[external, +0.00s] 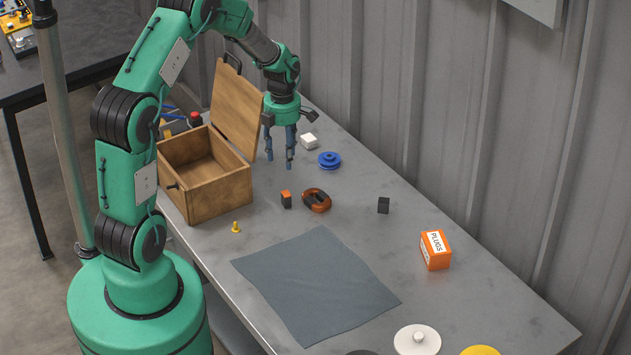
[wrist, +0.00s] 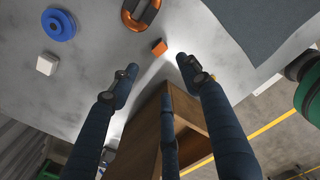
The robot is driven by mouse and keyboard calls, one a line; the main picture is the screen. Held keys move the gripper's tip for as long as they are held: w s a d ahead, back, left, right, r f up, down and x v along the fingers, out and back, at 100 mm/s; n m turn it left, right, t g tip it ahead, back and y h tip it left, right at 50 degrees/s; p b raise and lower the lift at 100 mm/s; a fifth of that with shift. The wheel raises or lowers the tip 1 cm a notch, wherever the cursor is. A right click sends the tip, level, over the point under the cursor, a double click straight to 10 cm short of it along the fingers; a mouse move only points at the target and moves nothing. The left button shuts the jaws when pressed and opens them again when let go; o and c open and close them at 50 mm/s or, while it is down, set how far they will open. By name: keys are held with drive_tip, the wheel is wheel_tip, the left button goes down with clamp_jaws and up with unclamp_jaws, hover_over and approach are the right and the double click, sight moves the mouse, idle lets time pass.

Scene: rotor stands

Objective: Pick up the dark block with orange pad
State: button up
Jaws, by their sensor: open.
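The dark block with orange pad (external: 286,202) stands on the grey table between the wooden box and an orange-and-black oval object. In the wrist view its orange pad (wrist: 159,47) shows just beyond the fingertips, near the middle top. My gripper (external: 279,161) is open and empty, with its blue fingers pointing down. It hangs above the table, behind the block in the external view and apart from it. In the wrist view the fingers (wrist: 157,66) are spread with nothing between them.
The open wooden box (external: 222,192), lid raised, stands close left of the block. The orange-and-black oval object (external: 317,201) is close right. A blue spool (external: 329,159), white block (external: 309,142), plain dark block (external: 383,205) and yellow bolt (external: 236,227) lie around. A grey cloth (external: 316,284) covers the front.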

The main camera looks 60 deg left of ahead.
drive_tip(key=b, duration=0.2)
hover_over(286, 193)
wheel_tip(286, 193, down, 8)
drive_tip(key=shift+s+a+r, duration=0.1)
drive_tip(key=shift+s+r, duration=0.05)
drive_tip(key=shift+f, duration=0.45)
drive_tip(key=shift+f, duration=0.1)
drive_tip(key=shift+f+b, duration=0.55)
drive_tip(key=shift+f, duration=1.95)
clamp_jaws()
